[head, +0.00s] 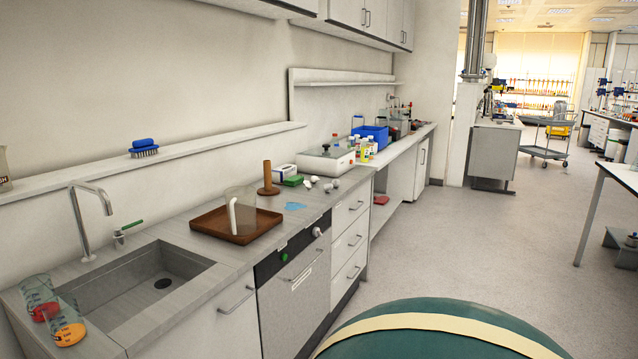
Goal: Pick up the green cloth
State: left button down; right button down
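A small flat green item (293,181) lies on the counter beside a white box. It may be the green cloth, but it is too small to tell. A light blue flat piece (294,206) lies nearer the counter's front edge. Neither of my grippers is in view.
The counter holds a sink (130,285), two glass beakers (65,322) with red and orange contents, a brown tray (207,222) with a clear container, a wooden stand (268,183) and a white device (325,160). A blue crate (371,136) stands farther back. The floor at right (480,240) is open.

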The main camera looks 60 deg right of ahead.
aim_at(294, 181)
jog(key=z, duration=2)
jog(key=i+l+z, duration=0.15)
jog(key=i+l, duration=2.1)
jog(key=i, duration=0.15)
